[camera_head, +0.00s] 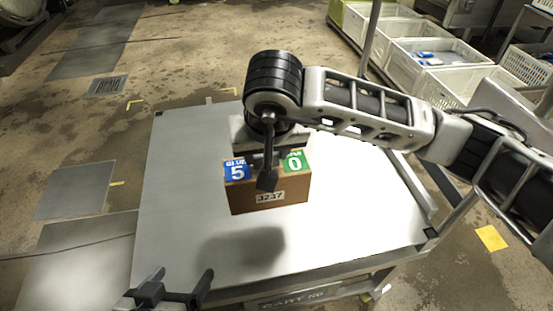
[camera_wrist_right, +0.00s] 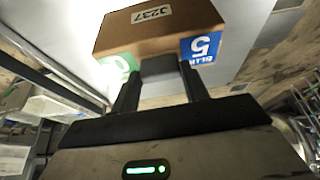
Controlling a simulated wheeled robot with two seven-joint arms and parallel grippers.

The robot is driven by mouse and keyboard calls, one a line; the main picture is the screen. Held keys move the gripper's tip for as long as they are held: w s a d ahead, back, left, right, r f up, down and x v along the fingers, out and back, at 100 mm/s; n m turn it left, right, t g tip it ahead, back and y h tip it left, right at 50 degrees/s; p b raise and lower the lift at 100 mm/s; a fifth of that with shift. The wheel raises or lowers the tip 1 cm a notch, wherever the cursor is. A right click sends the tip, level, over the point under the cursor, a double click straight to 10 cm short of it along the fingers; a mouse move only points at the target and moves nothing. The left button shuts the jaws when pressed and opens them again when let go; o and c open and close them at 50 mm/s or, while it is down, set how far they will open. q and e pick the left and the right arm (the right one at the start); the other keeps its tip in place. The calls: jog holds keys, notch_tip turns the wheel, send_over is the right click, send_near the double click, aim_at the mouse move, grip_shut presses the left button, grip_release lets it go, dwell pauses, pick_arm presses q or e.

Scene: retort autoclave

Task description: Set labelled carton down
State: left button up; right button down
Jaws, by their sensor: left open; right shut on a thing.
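The brown carton (camera_head: 290,189) hangs from or stands under my right gripper (camera_head: 267,172), over the middle of the grey cart top (camera_head: 180,210). It has a blue label with a 5, a green label with a 0, and a white number tag. In the right wrist view the carton (camera_wrist_right: 160,35) is at the fingertips of my right gripper (camera_wrist_right: 162,78), which is shut on it. A dark shadow lies on the top in front of the carton; a gap beneath is hard to judge. My left gripper (camera_head: 178,288) is open and empty at the cart's near left edge.
The cart top is bare around the carton. White crates (camera_head: 440,75) stand on the floor at the back right, some with blue and white items. A grey floor plate (camera_head: 75,190) lies left of the cart, and a yellow mark (camera_head: 491,238) lies right.

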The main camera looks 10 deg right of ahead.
jog(key=w, duration=0.1)
jog(key=w+d+f, duration=0.1)
jog(key=w, duration=0.1)
jog(key=shift+w+d+f, duration=0.15)
jog(key=shift+d+f, duration=0.2)
pick_arm(q)
jog(key=f, duration=0.1)
jog(key=f+b, duration=0.1)
jog(key=f, duration=0.1)
jog(key=shift+d+g, duration=0.3)
jog(key=shift+d, duration=0.1)
pick_arm(e)
jog(key=d+x, duration=0.2)
jog(key=x, duration=0.7)
jog(key=shift+w+f, duration=0.2)
jog(key=shift+w, duration=0.3)
pick_arm(q)
jog(key=shift+f+b, duration=0.1)
jog(key=shift+b, duration=0.3)
pick_arm(e)
jog(key=shift+f, duration=0.15)
jog(key=c, duration=0.7)
grip_release()
pick_arm(q)
jog(key=shift+w, duration=0.1)
